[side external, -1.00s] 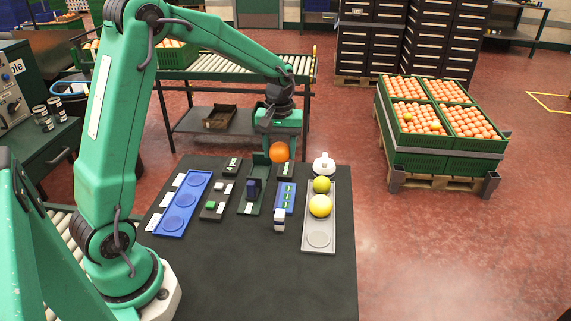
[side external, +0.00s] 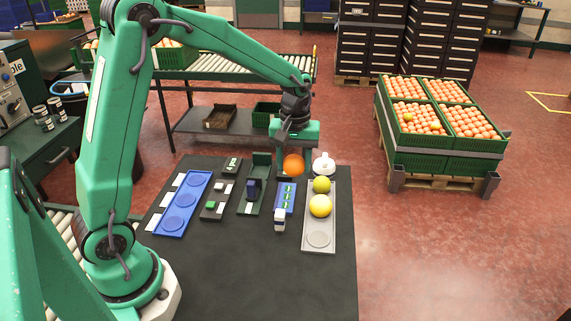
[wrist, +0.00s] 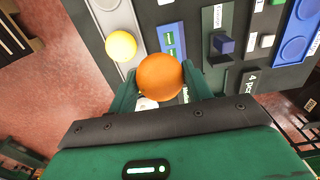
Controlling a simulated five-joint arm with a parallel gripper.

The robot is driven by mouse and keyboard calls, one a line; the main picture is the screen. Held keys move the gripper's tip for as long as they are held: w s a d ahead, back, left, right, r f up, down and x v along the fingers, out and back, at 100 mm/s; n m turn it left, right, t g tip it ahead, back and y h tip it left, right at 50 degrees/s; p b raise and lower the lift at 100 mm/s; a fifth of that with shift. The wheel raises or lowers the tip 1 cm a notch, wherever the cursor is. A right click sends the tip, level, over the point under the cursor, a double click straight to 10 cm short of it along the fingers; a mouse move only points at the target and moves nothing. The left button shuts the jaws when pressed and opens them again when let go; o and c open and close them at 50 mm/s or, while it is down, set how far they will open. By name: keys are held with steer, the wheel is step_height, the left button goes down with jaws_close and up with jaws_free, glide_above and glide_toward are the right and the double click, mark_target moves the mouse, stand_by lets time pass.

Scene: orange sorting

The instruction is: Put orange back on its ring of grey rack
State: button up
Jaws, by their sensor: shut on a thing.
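My gripper (side external: 291,150) is shut on the orange (side external: 294,166) and holds it above the far part of the dark table. In the wrist view the orange (wrist: 160,80) sits between the two green fingers. The grey rack (side external: 319,217) lies at the table's right side. The near ring (side external: 319,239) of the rack is empty. The held orange is left of the rack's far end in the side view.
A white lidded item (side external: 323,163) stands just beyond the rack. A blue rack (side external: 181,205) lies at the left. The table front is clear.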

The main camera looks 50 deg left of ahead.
steer(key=s+d, duration=0.5)
steer(key=d, duration=0.6)
steer(key=s+d, duration=0.6)
steer(key=d, duration=0.4)
glide_above(319, 239)
step_height(319, 239, down, 7)
steer(key=shift+f, duration=0.1)
steer(key=shift+f, duration=0.15)
steer(key=shift+f, duration=1.85)
steer(key=shift+f, duration=0.15)
steer(key=o, duration=1.1)
